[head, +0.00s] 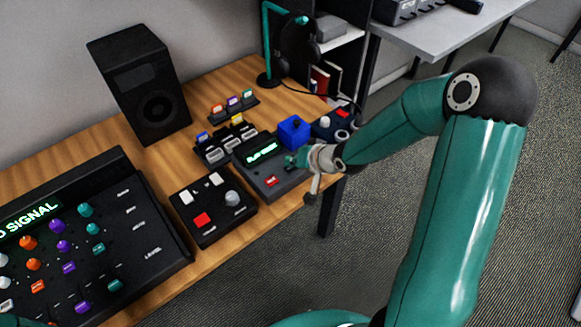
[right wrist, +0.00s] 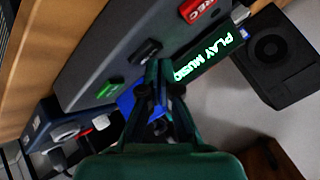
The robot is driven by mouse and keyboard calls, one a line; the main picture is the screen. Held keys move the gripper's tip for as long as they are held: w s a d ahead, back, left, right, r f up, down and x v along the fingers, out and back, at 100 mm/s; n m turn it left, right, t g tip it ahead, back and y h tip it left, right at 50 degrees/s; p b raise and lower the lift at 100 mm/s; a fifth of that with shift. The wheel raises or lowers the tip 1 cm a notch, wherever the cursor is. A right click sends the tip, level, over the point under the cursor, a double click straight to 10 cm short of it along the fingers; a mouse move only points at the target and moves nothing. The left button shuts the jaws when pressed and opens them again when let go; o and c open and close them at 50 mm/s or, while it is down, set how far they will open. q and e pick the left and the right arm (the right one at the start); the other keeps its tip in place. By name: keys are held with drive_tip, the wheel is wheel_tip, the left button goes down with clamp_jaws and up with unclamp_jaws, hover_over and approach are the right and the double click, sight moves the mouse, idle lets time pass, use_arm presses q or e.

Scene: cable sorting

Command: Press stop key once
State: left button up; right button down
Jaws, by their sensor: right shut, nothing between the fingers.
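A dark player device (head: 256,174) with a green lit display (head: 262,153) stands on the wooden desk. In the right wrist view, its panel (right wrist: 95,65) carries a red key marked REC (right wrist: 198,10), a black key (right wrist: 145,51) and a green key (right wrist: 109,87) in a row. No stop label is readable; the black key lies between the other two. My right gripper (head: 299,160) is shut and empty, over the right end of the device. In the wrist view its fingertips (right wrist: 158,68) are close to the black key; I cannot tell whether they touch. My left gripper is out of view.
A blue cube (head: 293,132) stands just behind the gripper. A small control box (head: 215,211) lies left of the device, and a large mixer (head: 110,235) further left. A black speaker (head: 140,82) and a headphone stand (head: 269,78) are at the back. The desk's front edge is close.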

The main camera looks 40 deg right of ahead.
sight(293, 169)
drive_tip(key=shift+f, duration=0.4)
drive_tip(key=shift+r, duration=0.1)
idle(0.4)
drive_tip(key=shift+r+p, duration=0.55)
drive_tip(key=shift+r, duration=0.2)
drive_tip(key=shift+r, duration=0.1)
wheel_tip(293, 169, up, 5)
drive_tip(key=p, duration=0.5)
idle(0.7)
